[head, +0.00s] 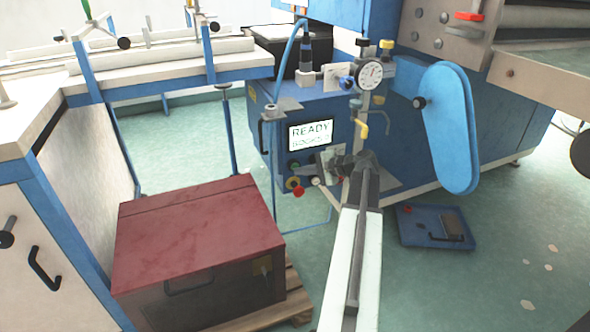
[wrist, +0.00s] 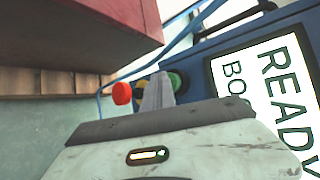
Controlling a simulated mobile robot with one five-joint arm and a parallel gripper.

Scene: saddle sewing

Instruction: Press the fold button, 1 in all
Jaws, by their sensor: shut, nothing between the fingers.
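A blue machine's control panel carries a lit screen (head: 311,135) that reads READY, with a smaller line below. Under it sit several small controls: a green button (head: 294,166), a yellow one (head: 293,183), a red one (head: 299,191) and a pale one (head: 315,181). I cannot read which is the fold button. Contact cannot be told.
A dark red-topped box (head: 200,235) on a wooden pallet stands left of my arm. A blue tray (head: 435,227) lies on the floor to the right. A dial gauge (head: 370,75) and a blue guard (head: 449,125) are at upper right. Green floor lies open at lower right.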

